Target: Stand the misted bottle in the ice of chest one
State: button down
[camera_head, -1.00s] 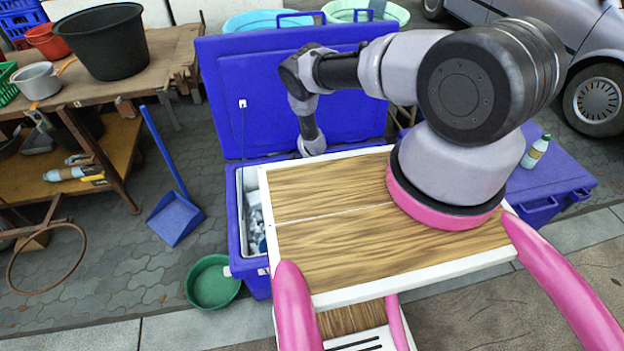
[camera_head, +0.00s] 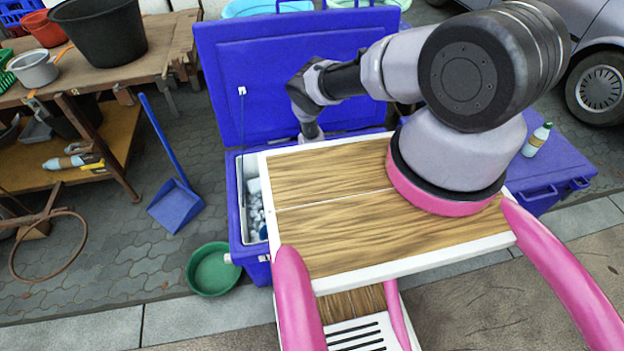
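An open blue chest (camera_head: 236,205) with its lid (camera_head: 290,80) raised stands ahead, with pale ice (camera_head: 256,212) showing at its left side. A small blue thing shows in that ice, too little of it to name. My arm bends down over this chest, and its end drops out of sight behind my wooden top. My gripper and anything in it are hidden there.
A wooden table (camera_head: 120,68) at the left bears a black tub (camera_head: 100,38) and a metal pot (camera_head: 33,68). A blue dustpan (camera_head: 176,206) and a green basin (camera_head: 212,269) are on the paving left of the open chest. A car (camera_head: 598,85) stands at the back right.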

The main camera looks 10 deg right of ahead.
jog(key=shift+c, duration=0.8)
grip_release()
jog(key=shift+o, duration=0.3)
jog(key=shift+f, duration=0.1)
jog(key=shift+o, duration=0.5)
jog(key=shift+w+r, duration=0.1)
jog(key=shift+r, duration=0.5)
notch_tip(320, 180, up, 26)
dwell(0.7)
